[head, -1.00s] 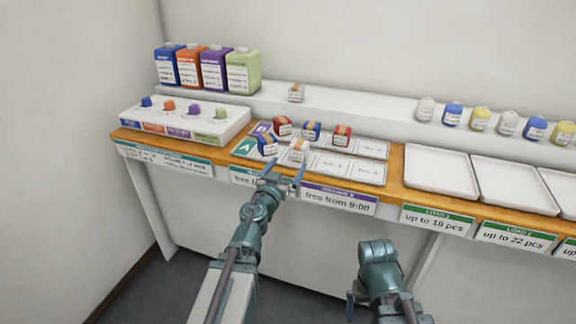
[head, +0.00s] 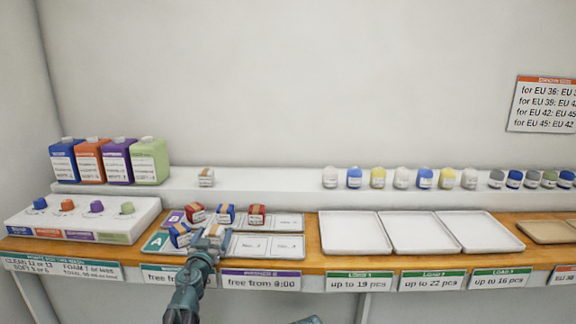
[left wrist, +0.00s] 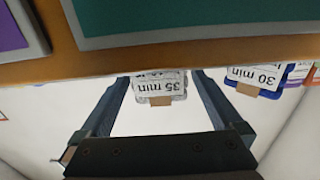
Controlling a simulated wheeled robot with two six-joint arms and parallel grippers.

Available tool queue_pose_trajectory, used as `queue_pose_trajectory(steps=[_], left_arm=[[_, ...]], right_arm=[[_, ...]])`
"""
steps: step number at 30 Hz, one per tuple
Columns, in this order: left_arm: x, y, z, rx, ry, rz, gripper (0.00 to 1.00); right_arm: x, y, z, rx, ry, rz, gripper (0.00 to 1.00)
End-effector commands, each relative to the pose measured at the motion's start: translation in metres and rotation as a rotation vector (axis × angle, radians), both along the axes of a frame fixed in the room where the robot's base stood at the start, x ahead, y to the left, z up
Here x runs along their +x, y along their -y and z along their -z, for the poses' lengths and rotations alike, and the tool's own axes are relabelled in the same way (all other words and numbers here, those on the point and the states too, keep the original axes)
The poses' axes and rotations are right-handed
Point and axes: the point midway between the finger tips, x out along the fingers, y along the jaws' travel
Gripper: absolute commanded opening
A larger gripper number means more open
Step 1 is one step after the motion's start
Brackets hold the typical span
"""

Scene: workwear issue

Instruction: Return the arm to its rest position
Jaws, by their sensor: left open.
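My left gripper (head: 208,247) is open at the front edge of the counter, just in front of a white bundle with a tan band (head: 214,231). In the left wrist view, this bundle (left wrist: 160,88) is labelled "35 min" and shows between the two open fingers (left wrist: 163,82); I cannot tell whether they touch it. A blue bundle (head: 180,236), labelled "30 min" in the left wrist view (left wrist: 254,78), sits beside it, outside the fingers. Of my right arm only a sliver shows at the bottom edge of the head view; its gripper is out of view.
Red (head: 196,213) and blue (head: 226,213) bundles sit in row B behind. A white dispenser box with coloured knobs (head: 85,219) stands at left, with bottles (head: 150,162) behind it. Empty white trays (head: 353,234) lie at right.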

Motion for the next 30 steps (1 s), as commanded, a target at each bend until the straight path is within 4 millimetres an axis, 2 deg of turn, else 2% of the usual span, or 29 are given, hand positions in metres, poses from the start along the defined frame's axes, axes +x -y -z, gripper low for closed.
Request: queue_pose_trajectory(steps=[2,17,20,30], left_arm=[[0.01,0.0,0.002,0.0,0.0,0.0,1.0],[0.006,0.0,0.003,0.0,0.0,0.0,1.0],[-0.007,0.0,-0.001,0.0,0.0,0.0,1.0],[-0.07,-0.002,0.0,0.0,0.0,0.0,1.0]], right_arm=[[0.0,0.0,0.002,0.0,0.0,0.0,1.0],[0.0,0.0,0.003,0.0,0.0,0.0,1.0],[0.0,0.0,-0.001,0.0,0.0,0.0,1.0],[0.0,0.0,0.0,0.0,0.0,0.0,1.0]])
